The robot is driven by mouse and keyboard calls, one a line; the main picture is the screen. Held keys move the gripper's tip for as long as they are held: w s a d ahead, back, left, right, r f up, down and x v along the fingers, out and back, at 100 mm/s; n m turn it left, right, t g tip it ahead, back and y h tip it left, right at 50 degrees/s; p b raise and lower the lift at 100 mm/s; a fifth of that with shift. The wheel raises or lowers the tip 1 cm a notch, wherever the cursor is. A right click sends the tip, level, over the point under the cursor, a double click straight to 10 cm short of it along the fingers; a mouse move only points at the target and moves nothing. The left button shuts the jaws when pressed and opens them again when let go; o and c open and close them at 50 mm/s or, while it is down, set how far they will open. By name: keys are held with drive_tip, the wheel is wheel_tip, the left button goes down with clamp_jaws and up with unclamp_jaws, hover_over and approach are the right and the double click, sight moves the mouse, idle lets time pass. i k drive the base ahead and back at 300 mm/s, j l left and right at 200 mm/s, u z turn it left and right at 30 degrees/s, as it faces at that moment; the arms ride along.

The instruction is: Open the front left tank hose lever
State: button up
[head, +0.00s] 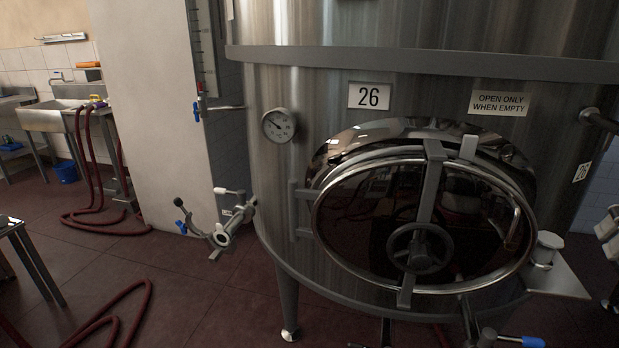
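A large steel tank (270,185) labelled 26 fills the middle and right. To its lower left, a pipe fitting with valves (222,238) sticks out low above the floor. It has a lever with a dark ball knob (178,202), a small blue handle (179,228) and a pale-tipped lever (229,191). I cannot tell which of these is the hose lever, or whether it is open or shut. A blue-ended handle (521,341) shows under the tank at the bottom edge, partly cut off. My gripper is not in view.
A round glossy hatch with a handwheel (420,248) is on the tank front. A dial gauge (279,125) sits left of it. Red hoses (105,325) lie on the floor at left, near a sink (50,115). The floor left of the tank has free room.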

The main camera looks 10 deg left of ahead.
sight(241, 195)
drive_tip(key=u, duration=1.3)
drive_tip(key=i+j+z, duration=0.15)
drive_tip(key=i+j, duration=0.25)
drive_tip(key=i+j+z, duration=0.1)
drive_tip(key=i+j, duration=0.25)
drive_tip(key=j, duration=0.25)
drive_tip(key=i+j+z, duration=0.35)
drive_tip(key=i+j, duration=0.5)
drive_tip(key=i+l, duration=0.1)
drive_tip(key=l, duration=0.1)
